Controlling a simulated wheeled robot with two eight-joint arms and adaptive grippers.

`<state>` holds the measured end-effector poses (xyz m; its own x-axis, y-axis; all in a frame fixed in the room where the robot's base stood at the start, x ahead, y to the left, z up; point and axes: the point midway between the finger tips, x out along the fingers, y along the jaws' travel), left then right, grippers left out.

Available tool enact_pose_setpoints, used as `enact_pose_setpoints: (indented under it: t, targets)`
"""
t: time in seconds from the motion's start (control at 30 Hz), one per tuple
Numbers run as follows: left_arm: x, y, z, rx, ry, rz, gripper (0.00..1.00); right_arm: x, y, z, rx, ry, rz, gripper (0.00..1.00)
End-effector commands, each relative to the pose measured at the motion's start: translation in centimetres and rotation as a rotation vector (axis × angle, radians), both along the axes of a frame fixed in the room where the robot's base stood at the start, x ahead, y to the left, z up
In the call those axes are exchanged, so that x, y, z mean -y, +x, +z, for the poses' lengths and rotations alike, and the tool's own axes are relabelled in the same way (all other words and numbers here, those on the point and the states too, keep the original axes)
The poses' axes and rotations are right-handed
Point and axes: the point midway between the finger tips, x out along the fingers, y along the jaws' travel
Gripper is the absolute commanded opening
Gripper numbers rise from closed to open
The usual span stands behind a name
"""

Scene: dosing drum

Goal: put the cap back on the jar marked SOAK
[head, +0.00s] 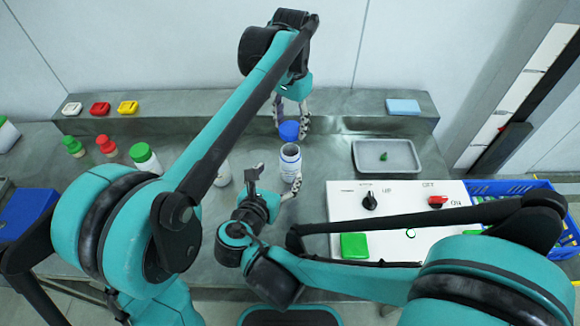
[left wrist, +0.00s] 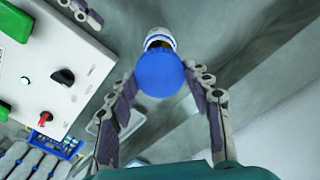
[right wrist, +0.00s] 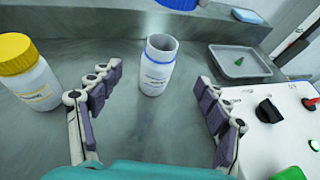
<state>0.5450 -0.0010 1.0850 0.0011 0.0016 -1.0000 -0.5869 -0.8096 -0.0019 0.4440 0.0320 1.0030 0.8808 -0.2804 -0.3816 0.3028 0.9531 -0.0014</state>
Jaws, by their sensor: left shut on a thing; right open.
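The jar (head: 289,164) is white with blue bands and stands upright and uncapped on the steel table; its label is too small to read. It also shows in the right wrist view (right wrist: 157,66) and, mostly behind the cap, in the left wrist view (left wrist: 160,38). My left gripper (head: 291,120) is shut on the blue cap (head: 289,131), holding it above and behind the jar, apart from it. The cap fills the middle of the left wrist view (left wrist: 160,76). My right gripper (head: 275,178) is open, its fingers on either side of the jar's near side without visible contact.
A yellow-capped jar (right wrist: 30,75) stands left of my right gripper. A grey tray (head: 388,170) holds a small green thing. A white control panel (head: 400,195) with knobs lies to the right. Several capped containers stand left; a ledge (head: 200,108) runs behind.

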Motion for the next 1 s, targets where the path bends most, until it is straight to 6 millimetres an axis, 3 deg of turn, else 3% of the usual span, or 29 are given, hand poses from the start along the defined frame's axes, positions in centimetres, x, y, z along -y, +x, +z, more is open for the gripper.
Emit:
enact_pose_setpoints:
  t: [0.17,0.6,1.0]
  targets:
    - [0.0,0.0,0.0,0.0,0.0,0.001,0.37,0.5,1.6,-0.7,-0.001,0.001,-0.004,0.77]
    - [0.0,0.0,0.0,0.0,0.0,0.001,0.37,2.8,8.6,-3.7,0.0,0.002,-0.004,0.77]
    - [0.0,0.0,0.0,0.0,0.0,0.001,0.37,3.4,10.5,-4.6,0.0,0.002,-0.001,0.77]
